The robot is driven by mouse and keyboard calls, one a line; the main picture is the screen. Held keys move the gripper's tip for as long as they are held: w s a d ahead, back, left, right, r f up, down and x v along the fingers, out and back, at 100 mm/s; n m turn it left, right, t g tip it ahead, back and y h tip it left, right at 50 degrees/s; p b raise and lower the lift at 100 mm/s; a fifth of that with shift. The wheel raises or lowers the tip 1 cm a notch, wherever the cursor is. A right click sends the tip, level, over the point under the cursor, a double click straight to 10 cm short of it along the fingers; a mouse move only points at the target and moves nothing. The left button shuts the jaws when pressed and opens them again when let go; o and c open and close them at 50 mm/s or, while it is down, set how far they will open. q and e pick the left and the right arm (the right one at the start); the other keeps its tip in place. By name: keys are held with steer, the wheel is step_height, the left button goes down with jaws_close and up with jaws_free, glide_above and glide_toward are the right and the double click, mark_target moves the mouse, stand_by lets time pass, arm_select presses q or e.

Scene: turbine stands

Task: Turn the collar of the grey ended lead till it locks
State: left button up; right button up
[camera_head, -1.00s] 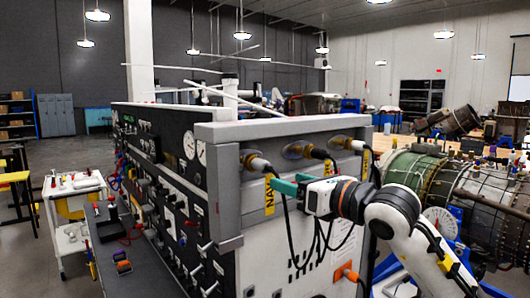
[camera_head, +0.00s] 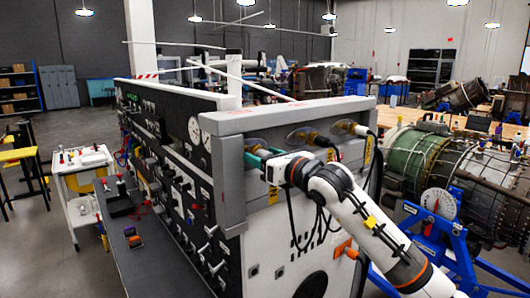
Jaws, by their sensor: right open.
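Three leads run into brass-collared sockets along the top of the stand's end panel (camera_head: 290,240). The middle lead (camera_head: 322,140) has a black end. The right lead (camera_head: 358,129) has a pale end. The left socket and its lead are mostly hidden behind my right gripper (camera_head: 258,158); that lead's end looked pale before, but I cannot tell which pale end is the grey one. My right gripper's teal fingers are open at the left socket, around or beside the lead's collar; contact is unclear. My left gripper is out of view.
The stand's grey frame post (camera_head: 228,190) rises just left of my right gripper. An orange plug (camera_head: 346,249) sits low on the end panel. A white cart (camera_head: 82,185) stands at the left, and a turbine (camera_head: 470,175) on a blue frame at the right.

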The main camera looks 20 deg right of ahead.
steer(key=c, duration=1)
steer(key=shift+f+m+b, duration=0.2)
steer(key=shift+m+b, duration=0.1)
steer(key=shift+b, duration=0.55)
steer(key=m+b, duration=0.3)
steer(key=b, duration=0.2)
steer(key=shift+m, duration=0.4)
steer(key=shift+m+b, duration=0.4)
steer(key=shift+b, duration=0.1)
steer(key=shift+m+b, duration=0.55)
steer(key=shift+m, duration=0.45)
steer(key=m+b, duration=0.1)
steer(key=m, duration=0.1)
steer(key=shift+r+m, duration=0.1)
steer(key=shift+m, duration=0.2)
steer(key=shift+m+b, duration=0.4)
steer(key=shift+m, duration=1.9)
